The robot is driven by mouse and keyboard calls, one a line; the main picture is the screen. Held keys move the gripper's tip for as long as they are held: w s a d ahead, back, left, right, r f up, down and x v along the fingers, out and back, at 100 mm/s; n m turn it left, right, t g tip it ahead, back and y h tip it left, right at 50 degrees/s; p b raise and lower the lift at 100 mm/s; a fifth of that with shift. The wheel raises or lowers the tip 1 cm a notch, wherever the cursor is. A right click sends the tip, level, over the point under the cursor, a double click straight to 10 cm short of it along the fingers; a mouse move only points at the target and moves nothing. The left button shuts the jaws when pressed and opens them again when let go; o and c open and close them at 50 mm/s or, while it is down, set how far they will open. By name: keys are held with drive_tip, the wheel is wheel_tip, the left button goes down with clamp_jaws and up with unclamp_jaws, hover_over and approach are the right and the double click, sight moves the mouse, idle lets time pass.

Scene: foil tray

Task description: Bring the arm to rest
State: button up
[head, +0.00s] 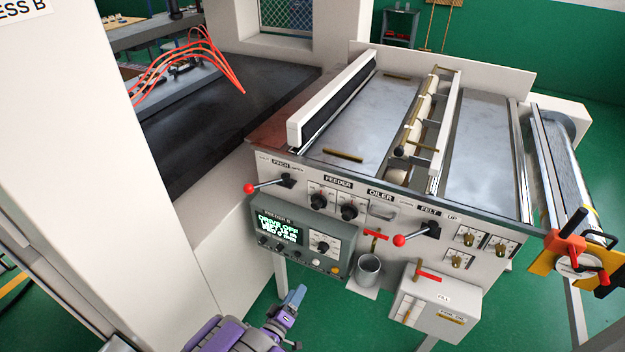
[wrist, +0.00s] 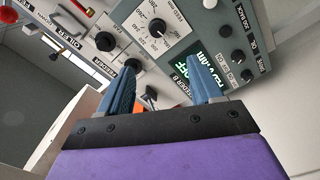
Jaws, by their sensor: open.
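My gripper (head: 291,303) shows at the bottom of the head view, blue-tipped at the end of my purple arm. It is in front of and below the grey control box of the machine. In the wrist view my gripper (wrist: 165,90) has its two blue fingers apart with nothing between them. Beyond the fingers is the grey control box (wrist: 185,30) with its dial and green display. I see no contact between the fingers and the box.
The feeder machine's front panel (head: 350,195) carries knobs and red-balled levers. A metal cup (head: 369,270) stands on a small shelf, and a white box (head: 440,305) hangs right of it. A white press column (head: 110,120) rises at left. Green floor (head: 265,320) shows below.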

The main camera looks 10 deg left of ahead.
drive_tip(key=w+a+r+m+g+y, duration=0.4)
drive_tip(key=w+a+r+g+y, duration=0.15)
drive_tip(key=w+r, duration=0.3)
drive_tip(key=s+d+r+g+y, duration=0.2)
drive_tip(key=r, duration=0.5)
drive_tip(key=s+d+r+g+y, duration=0.1)
drive_tip(key=s+d+r+g, duration=0.15)
drive_tip(key=r, duration=0.45)
drive_tip(key=s+d+r+m+g, duration=0.1)
drive_tip(key=s+d+r+g, duration=0.2)
drive_tip(key=s+d, duration=0.6)
drive_tip(key=s+d+r+m+g+h, duration=0.1)
drive_tip(key=s+d+r+g, duration=0.2)
drive_tip(key=s+d+r, duration=0.4)
drive_tip(key=s+d+r+m+g+h, duration=0.1)
drive_tip(key=s+d+r, duration=0.4)
drive_tip(key=s, duration=1.6)
drive_tip(key=d+m+g, duration=0.1)
drive_tip(key=d, duration=0.4)
drive_tip(key=shift+s+d+g, duration=0.2)
drive_tip(key=shift+d+g, duration=0.1)
drive_tip(key=shift+g, duration=0.1)
